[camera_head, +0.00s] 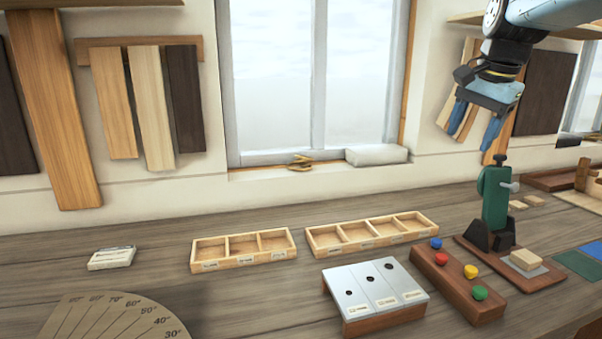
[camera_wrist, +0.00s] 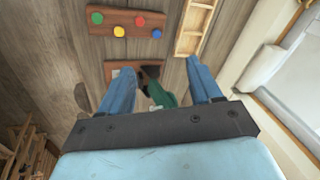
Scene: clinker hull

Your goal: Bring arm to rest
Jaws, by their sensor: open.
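My gripper (camera_head: 476,128) hangs in the air at the upper right of the head view, its two blue fingers pointing down and spread apart with nothing between them. It is above the bench, higher than the green clamp-like stand (camera_head: 496,200). In the wrist view the fingers of my gripper (camera_wrist: 160,78) are also apart. The green stand (camera_wrist: 160,94) shows below and between them, clear of both fingers as far as I can tell.
On the bench stand a wooden bar with coloured knobs (camera_head: 455,287), a sloped white panel (camera_head: 373,290), two divided wooden trays (camera_head: 243,261) (camera_head: 372,247) and a small white block (camera_head: 111,258). The window (camera_head: 318,75) and hanging boards (camera_head: 150,107) are behind.

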